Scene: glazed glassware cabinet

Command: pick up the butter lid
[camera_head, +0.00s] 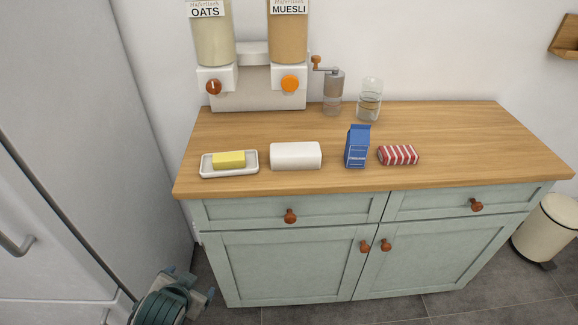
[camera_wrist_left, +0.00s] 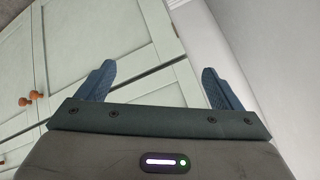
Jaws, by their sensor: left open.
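The butter lid (camera_head: 296,155) is a white, rounded, oblong cover standing on the wooden counter. Just left of it is the white butter dish (camera_head: 207,172) with a yellow block of butter (camera_head: 229,159) on it, uncovered. My left gripper (camera_head: 190,279) is low in front of the cabinet's left end, well below the counter top and far from the lid. In the left wrist view its two blue fingers (camera_wrist_left: 161,88) stand wide apart with nothing between them. My right gripper is in neither view.
Right of the lid stand a blue carton (camera_head: 357,147) and a red-and-white striped packet (camera_head: 398,155). Behind are a cereal dispenser (camera_head: 255,88), a grinder (camera_head: 333,92) and a glass jar (camera_head: 369,99). The counter's front edge (camera_head: 330,189) overlooks green doors with knobs. The counter's right end is clear.

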